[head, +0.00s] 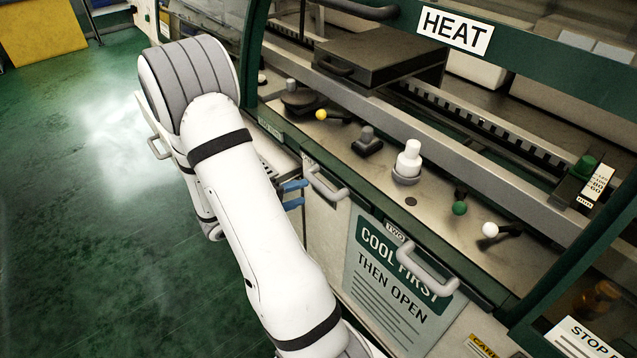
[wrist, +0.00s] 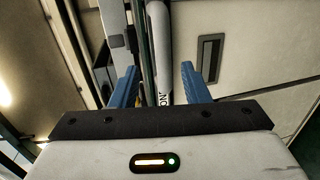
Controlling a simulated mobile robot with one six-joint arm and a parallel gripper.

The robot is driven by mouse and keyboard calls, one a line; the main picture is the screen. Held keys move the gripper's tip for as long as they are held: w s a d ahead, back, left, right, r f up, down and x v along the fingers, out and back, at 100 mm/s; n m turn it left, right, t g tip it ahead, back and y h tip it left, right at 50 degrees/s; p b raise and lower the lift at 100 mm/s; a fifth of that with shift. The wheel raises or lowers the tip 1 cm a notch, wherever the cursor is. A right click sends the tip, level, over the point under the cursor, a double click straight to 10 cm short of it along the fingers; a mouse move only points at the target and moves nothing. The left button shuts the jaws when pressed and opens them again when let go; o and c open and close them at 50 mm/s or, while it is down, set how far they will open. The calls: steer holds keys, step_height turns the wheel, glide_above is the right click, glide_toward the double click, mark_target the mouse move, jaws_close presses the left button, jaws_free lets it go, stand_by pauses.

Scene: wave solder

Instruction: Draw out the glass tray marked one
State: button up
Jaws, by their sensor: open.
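My gripper (head: 303,192) shows as two blue fingers beside my white arm, close to the left end of a grey bar handle (head: 328,188) on the machine's front. In the wrist view my gripper (wrist: 160,68) is open, its fingers on either side of a pale bar (wrist: 159,35), likely that handle. No grip on it shows. A small label (wrist: 163,99) behind the fingers is partly visible, with letters like "ON", so it seems to mark tray one. The tray's glass cannot be made out.
A second handle (head: 428,270) sits to the right under a "TWO" label (head: 396,232), by a "COOL FIRST THEN OPEN" sign (head: 385,300). Levers and a white knob (head: 408,160) stand on the ledge above. Green floor (head: 70,180) at left is clear.

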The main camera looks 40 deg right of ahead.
mark_target(316, 187)
steer(key=shift+w+d+f, duration=0.25)
steer(key=shift+d+f, duration=0.15)
steer(key=shift+d, duration=0.15)
steer(key=p+x, duration=0.1)
steer(key=x, duration=0.6)
steer(key=shift+w, duration=0.1)
jaws_close()
